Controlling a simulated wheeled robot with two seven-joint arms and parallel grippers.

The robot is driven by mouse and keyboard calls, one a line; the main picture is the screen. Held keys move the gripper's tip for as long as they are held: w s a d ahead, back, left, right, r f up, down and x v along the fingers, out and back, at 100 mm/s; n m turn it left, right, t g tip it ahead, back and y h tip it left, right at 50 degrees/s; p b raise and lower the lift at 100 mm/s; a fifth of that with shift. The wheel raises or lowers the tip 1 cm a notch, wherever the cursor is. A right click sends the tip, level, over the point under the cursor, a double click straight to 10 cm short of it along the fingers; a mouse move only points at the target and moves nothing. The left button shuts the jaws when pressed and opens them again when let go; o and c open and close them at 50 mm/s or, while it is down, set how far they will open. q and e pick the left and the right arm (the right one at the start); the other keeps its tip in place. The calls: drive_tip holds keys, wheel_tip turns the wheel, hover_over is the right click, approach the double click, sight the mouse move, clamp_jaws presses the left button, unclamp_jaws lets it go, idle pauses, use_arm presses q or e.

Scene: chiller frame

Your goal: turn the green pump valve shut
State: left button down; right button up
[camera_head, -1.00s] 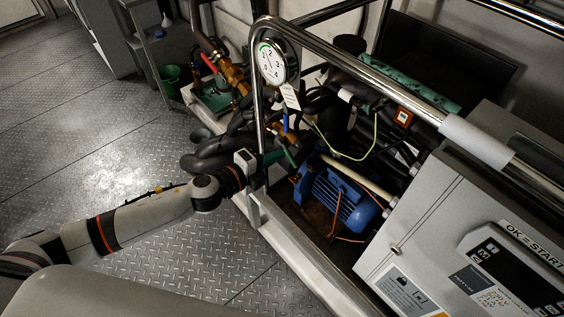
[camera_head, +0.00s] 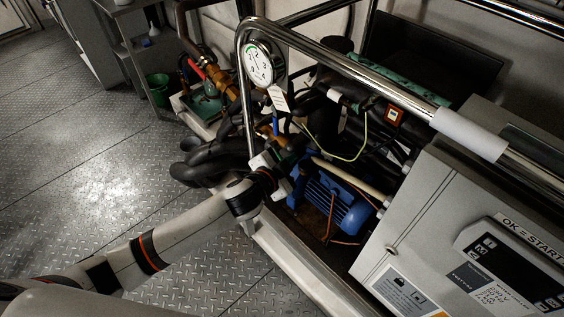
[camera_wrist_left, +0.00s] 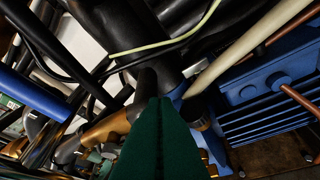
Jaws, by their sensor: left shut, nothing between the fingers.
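My left gripper (camera_head: 289,158) is inside the frame, beside the blue pump motor (camera_head: 332,199) and among dark pipes. Its dark green fingers (camera_wrist_left: 160,120) are shut with nothing between them and point at a black pipe and brass fittings in the left wrist view. I cannot clearly make out the green pump valve apart from the green fingers. The fingers and wrist cover part of the pipework where they reach in. My right gripper is not in view.
A chrome rail (camera_head: 345,68) arches over the pipes, with a round gauge (camera_head: 260,65) beside it. A blue handle (camera_wrist_left: 35,94) is at the left. A grey control box (camera_head: 440,210) stands at the right. The metal floor (camera_head: 95,185) is clear.

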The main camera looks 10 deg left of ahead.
use_arm(q)
drive_tip(key=f, duration=0.1)
drive_tip(key=w+a+f, duration=0.1)
drive_tip(key=a+f, duration=0.1)
drive_tip(key=shift+w+f, duration=0.25)
drive_tip(key=shift+f, duration=0.05)
idle(0.3)
drive_tip(key=shift+f+b, duration=0.2)
drive_tip(key=shift+b, duration=0.15)
